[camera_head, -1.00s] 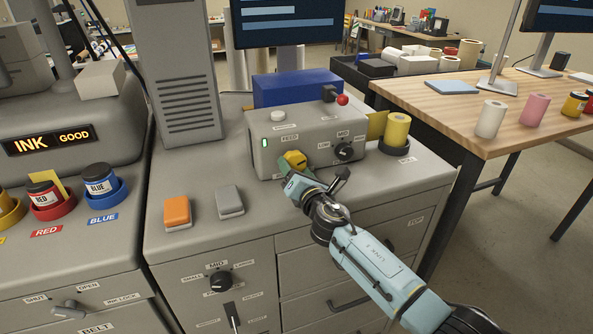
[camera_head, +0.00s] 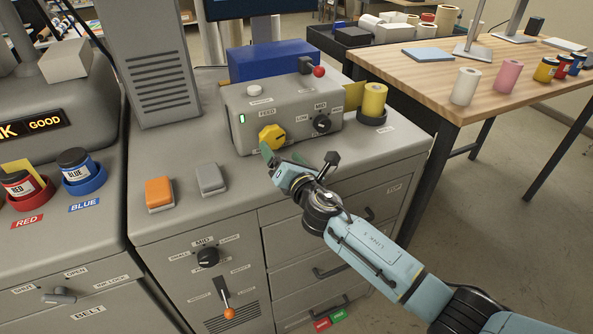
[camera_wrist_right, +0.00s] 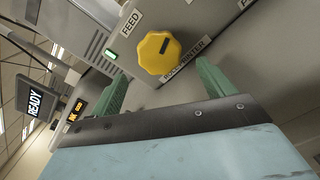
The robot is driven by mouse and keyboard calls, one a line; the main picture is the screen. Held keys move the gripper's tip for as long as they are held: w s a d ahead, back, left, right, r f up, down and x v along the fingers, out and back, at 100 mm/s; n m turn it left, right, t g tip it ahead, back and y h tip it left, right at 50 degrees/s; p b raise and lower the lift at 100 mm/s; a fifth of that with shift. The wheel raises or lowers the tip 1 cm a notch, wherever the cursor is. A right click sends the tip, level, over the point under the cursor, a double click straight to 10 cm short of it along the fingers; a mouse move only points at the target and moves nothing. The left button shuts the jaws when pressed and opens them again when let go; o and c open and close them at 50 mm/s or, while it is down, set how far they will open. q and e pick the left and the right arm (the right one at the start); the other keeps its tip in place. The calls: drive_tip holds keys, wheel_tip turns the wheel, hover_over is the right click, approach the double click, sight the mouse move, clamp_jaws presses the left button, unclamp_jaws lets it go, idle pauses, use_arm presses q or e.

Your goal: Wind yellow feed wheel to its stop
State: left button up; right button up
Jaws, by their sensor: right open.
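The yellow feed wheel (camera_head: 271,137) is a knob on the front of the grey machine box (camera_head: 290,105), under a FEED label. It also shows in the right wrist view (camera_wrist_right: 159,53), with a dark mark near its upper right edge. My right gripper (camera_head: 284,155) is just in front of and below the wheel. Its green fingers are spread apart, with the wheel ahead of the gap between them, and nothing is held. In the wrist view the right gripper (camera_wrist_right: 163,82) appears clear of the wheel. My left gripper is not in view.
A dark selector knob (camera_head: 321,123) and a red-tipped lever (camera_head: 318,72) are on the same box. A yellow roll (camera_head: 374,99) stands right of it. Orange (camera_head: 160,193) and grey (camera_head: 211,178) blocks sit on the cabinet top at left. A wooden table (camera_head: 435,80) is at right.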

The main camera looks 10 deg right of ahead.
drive_tip(key=v, duration=0.8)
drive_tip(key=shift+s, duration=0.3)
